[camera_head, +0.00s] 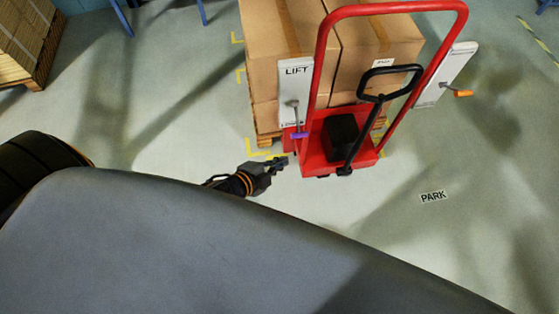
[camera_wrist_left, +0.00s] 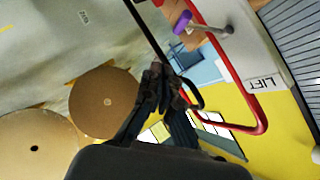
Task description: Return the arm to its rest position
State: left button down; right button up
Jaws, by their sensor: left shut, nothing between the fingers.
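My left gripper (camera_head: 279,163) is shut and empty, just left of the red lift truck's base (camera_head: 322,172) in the head view. In the left wrist view its fingers (camera_wrist_left: 155,75) are together with nothing held. A white LIFT panel (camera_head: 294,88) with a purple-handled lever (camera_head: 299,135) stands above and to the right of it. The purple handle also shows in the left wrist view (camera_wrist_left: 182,24), apart from the fingers. My right gripper is in neither view.
The red truck frame (camera_head: 390,7) with a black tow handle (camera_head: 391,68) stands before cartons (camera_head: 382,42) on a pallet. Another stack (camera_head: 20,40) is at the far left. Brown rolls (camera_wrist_left: 104,100) show in the wrist view. The floor around the PARK label (camera_head: 433,197) is clear.

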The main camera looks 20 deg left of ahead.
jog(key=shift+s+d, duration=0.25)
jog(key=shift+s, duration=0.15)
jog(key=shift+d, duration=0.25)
